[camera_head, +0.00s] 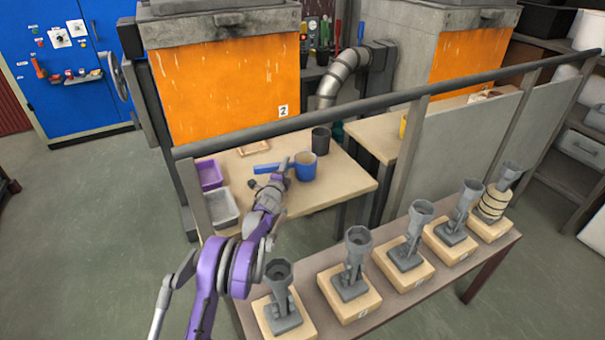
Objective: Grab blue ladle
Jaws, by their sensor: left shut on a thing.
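The blue ladle (306,171) is on or just above the wooden table (335,189) behind the dark rail. Its round cup is to the right, and a blue bar (265,169), seemingly its handle, shows to the left. My left gripper (271,179), on the purple arm, reaches over the table from the front. It is shut on the ladle, left of the cup. The fingers hide the part they grip. I cannot tell whether the ladle is lifted. My right gripper is not in view.
A dark grey cup (321,140) stands just behind the ladle. A purple tray (209,175) and a grey tray (222,207) are at the table's left. The rail (365,105) crosses in front. Several grey castings on wooden blocks line the front bench (332,308).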

